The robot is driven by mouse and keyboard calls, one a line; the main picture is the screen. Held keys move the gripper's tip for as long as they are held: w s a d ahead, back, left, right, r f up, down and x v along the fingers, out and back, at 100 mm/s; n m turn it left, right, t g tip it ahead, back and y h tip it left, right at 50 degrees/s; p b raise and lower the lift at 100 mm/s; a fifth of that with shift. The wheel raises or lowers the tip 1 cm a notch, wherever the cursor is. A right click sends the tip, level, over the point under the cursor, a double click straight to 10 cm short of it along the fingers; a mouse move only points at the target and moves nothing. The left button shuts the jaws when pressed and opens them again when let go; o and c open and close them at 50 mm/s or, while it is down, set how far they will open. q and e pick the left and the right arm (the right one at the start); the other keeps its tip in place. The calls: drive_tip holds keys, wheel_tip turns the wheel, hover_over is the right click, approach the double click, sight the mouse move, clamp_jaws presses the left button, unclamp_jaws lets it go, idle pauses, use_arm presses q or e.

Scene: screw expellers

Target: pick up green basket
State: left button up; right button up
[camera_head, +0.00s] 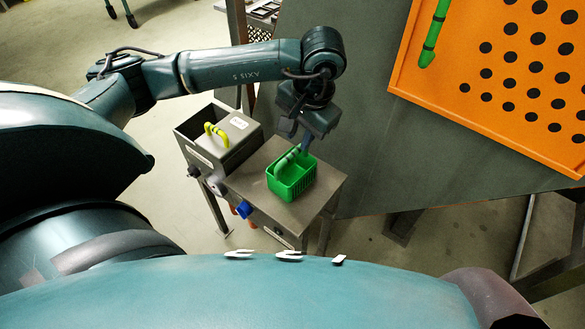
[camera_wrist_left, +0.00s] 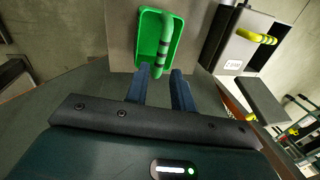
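The green basket (camera_head: 297,187) stands on a small metal table in the head view, with its green handle (camera_head: 286,162) lying across the top. My left gripper (camera_head: 304,148) is at the basket's far edge, pointing down. In the left wrist view the basket (camera_wrist_left: 149,38) lies ahead of my left gripper (camera_wrist_left: 160,70). Its two blue fingers are apart, and the near end of the dark-banded handle (camera_wrist_left: 164,45) appears between or just beyond their tips. I cannot tell whether they touch it. My right gripper is not in view.
A grey metal box (camera_head: 216,139) with a yellow handle (camera_head: 217,133) adjoins the table (camera_head: 327,185) on the left. Blue and orange knobs are on the table's front. A large dark panel and an orange perforated tray (camera_head: 455,105) are at right.

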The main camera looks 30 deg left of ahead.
sight(295, 152)
use_arm(q)
drive_tip(key=b+x, duration=0.1)
drive_tip(key=x, duration=0.9)
drive_tip(key=shift+w, duration=0.1)
drive_tip(key=shift+r, duration=0.1)
drive_tip(key=shift+c, duration=0.4)
clamp_jaws()
